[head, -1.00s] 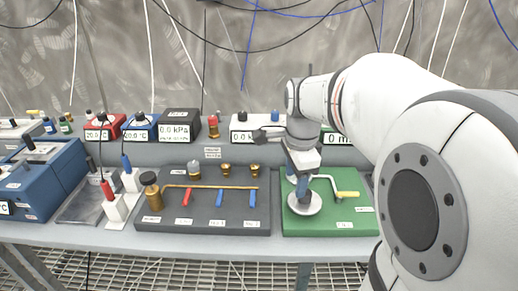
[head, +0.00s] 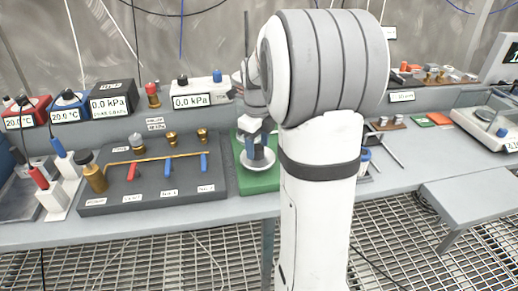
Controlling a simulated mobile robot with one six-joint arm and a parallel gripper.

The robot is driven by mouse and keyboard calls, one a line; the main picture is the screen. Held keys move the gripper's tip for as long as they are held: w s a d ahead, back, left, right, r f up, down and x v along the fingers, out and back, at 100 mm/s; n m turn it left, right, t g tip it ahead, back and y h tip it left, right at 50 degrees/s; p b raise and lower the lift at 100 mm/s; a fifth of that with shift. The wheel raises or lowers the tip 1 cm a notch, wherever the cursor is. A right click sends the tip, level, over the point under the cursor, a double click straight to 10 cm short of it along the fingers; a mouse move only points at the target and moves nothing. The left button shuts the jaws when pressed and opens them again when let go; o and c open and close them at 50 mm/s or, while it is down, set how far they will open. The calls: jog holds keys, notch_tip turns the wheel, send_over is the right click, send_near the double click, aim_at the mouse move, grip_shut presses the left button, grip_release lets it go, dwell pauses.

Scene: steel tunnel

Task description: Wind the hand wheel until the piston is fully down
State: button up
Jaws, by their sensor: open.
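The green board (head: 262,183) stands on the bench near the middle, its right part hidden behind my arm. On it is a round white disc (head: 258,162), with a white block and a bluish upright part (head: 249,138) just above. My gripper (head: 254,106) is open, grey and small, directly above or behind this block; contact cannot be told. The fingertips are not clear. The crank with the yellow handle is hidden behind my arm. The piston and its height cannot be made out.
A dark valve board (head: 150,178) with red and blue levers lies to the left. Pressure and temperature readouts (head: 190,100) line the back shelf. A balance (head: 490,122) stands at the right, with a grey side table (head: 475,187) before it. Grating floor lies in front.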

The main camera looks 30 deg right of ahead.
jog(key=shift+f, duration=0.75)
